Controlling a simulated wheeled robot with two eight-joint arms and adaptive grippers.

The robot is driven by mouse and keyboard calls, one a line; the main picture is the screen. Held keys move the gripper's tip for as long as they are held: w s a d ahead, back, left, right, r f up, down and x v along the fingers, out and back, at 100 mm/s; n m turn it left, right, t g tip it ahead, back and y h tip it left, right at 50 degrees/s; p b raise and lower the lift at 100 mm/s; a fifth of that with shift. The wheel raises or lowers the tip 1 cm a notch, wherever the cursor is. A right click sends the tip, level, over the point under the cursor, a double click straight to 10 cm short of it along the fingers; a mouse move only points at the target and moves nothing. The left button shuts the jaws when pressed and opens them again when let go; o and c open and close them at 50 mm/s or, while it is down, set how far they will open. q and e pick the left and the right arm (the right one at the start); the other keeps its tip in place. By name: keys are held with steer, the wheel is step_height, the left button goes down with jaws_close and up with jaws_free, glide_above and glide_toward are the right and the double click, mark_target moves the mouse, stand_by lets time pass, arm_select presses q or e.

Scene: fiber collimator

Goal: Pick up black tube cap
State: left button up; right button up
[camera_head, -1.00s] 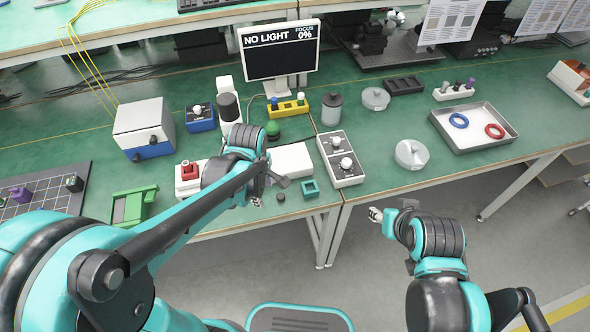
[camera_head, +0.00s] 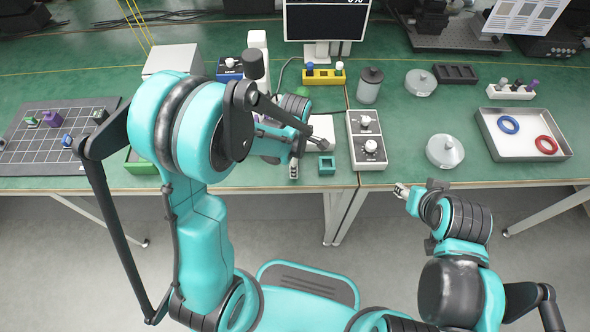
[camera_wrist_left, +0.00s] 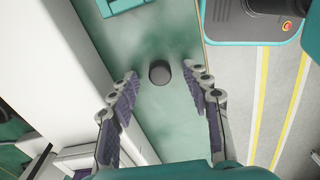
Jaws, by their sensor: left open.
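The black tube cap (camera_wrist_left: 159,73) is a small dark round piece lying on the green table top in the left wrist view. My left gripper (camera_wrist_left: 161,78) is open above it, with one purple-padded finger on each side and visible gaps between cap and fingers. In the head view my left gripper (camera_head: 294,166) hangs over the table's front edge area, left of a teal square holder (camera_head: 326,165). The cap is hidden there by my arm and gripper. My right gripper (camera_head: 402,190) is in front of the table, away from the cap; its finger opening is unclear.
A white block (camera_wrist_left: 80,70) stands along the left side in the wrist view. The table edge is close on the cap's right there. A grey box with white knobs (camera_head: 367,140) and a tray with rings (camera_head: 522,134) stand to the right.

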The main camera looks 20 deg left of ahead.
arm_select(q)
steer(key=shift+f, duration=0.2)
steer(key=c, duration=0.8)
steer(key=shift+c, duration=0.2)
